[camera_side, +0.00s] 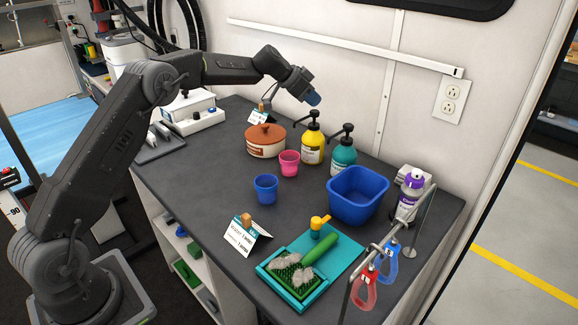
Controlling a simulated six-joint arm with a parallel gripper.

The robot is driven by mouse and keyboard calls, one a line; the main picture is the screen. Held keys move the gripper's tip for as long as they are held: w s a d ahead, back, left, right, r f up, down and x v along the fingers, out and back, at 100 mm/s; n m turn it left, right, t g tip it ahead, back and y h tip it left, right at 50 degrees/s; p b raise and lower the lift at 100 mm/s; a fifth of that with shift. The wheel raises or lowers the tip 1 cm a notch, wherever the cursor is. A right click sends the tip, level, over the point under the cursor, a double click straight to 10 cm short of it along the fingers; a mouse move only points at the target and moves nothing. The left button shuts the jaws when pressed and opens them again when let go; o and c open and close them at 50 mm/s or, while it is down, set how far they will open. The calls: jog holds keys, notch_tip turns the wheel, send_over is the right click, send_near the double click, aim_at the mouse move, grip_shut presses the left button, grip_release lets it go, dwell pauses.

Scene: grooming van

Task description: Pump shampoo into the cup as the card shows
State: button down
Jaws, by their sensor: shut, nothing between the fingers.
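A pink cup (289,164) stands in front of the yellow bottle, and a blue cup (266,190) stands nearer the front. A folded card (242,238) with a wooden clip stands at the front edge; its print is too small to read. Another card (258,117) stands at the back.
A lidded brown-and-white pot (265,142) stands left of the bottles. A blue tub (356,196), a purple-capped bottle (408,198) and a metal rack with red (363,291) and blue loops are at right. A brush lies on a teal tray (274,286) in front. The left-front counter is clear.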

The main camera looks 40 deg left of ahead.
aim_at(315, 111)
jog(key=shift+f, duration=0.15)
jog(key=shift+f, duration=1.35)
jog(key=shift+r, duration=1.5)
jog(key=shift+r, duration=2.05)
